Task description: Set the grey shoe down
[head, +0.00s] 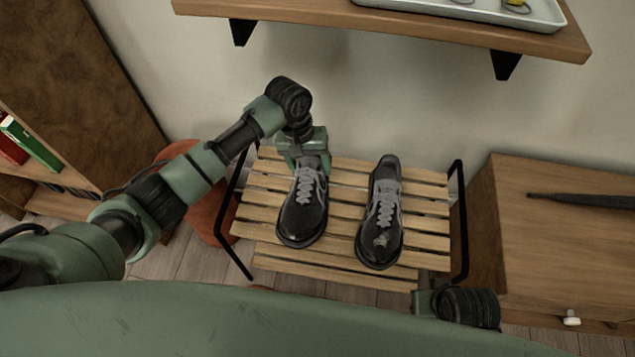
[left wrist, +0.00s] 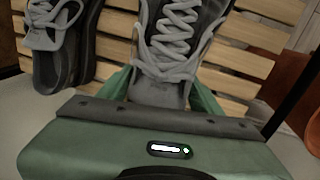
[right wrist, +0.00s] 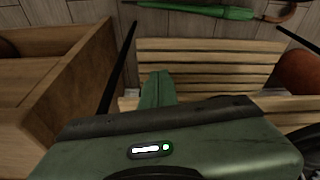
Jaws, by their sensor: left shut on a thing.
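The grey shoe (head: 303,212), dark with grey laces, is at the left part of the slatted wooden rack (head: 345,180), toe toward me. My left gripper (head: 308,160) is shut on its heel end from above. In the left wrist view the two fingers sit on either side of the shoe's heel (left wrist: 158,88). The sole is hidden, so I cannot tell if it touches the slats. A matching shoe (head: 380,225) stands to its right, a small gap apart. My right gripper (right wrist: 157,90) is shut and empty near the rack's lower right.
A wooden shelf (head: 400,25) with a tray (head: 480,12) overhangs the rack on the wall. A wooden cabinet (head: 560,240) stands at right, a bookcase (head: 70,90) at left. A reddish-brown object (head: 205,205) is beside the rack. The rack's right end has bare slats.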

